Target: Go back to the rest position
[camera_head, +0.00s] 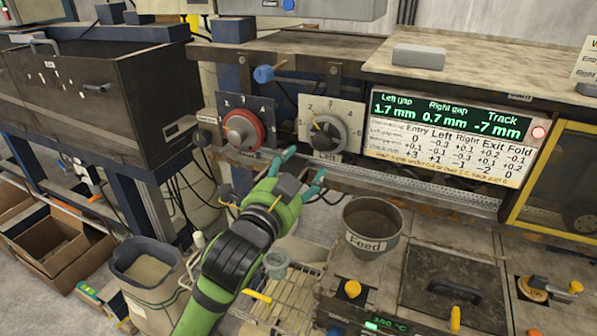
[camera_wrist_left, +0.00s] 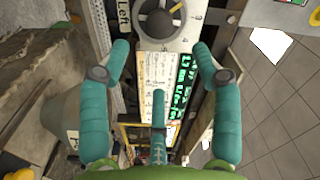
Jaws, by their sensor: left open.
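My left gripper (camera_head: 300,168) is open and empty, in front of the machine's dial panel, just below the two dials. Its teal fingers stand wide apart in the left wrist view (camera_wrist_left: 160,58), with nothing between them. The grey dial labelled Left (camera_head: 326,134) is just above and right of the fingertips in the head view. It also shows at the top of the left wrist view (camera_wrist_left: 160,18), beyond the fingers. A red-ringed dial (camera_head: 241,131) is to its left. My right gripper is not in either view.
A display board (camera_head: 452,138) reads left gap 1.7 mm, right gap 0.7 mm and track -7 mm. A Feed pot (camera_head: 371,225) stands right of my left arm. A bin (camera_head: 147,268) and cardboard boxes (camera_head: 62,240) are at lower left. A black-handled lid (camera_head: 455,288) is at lower right.

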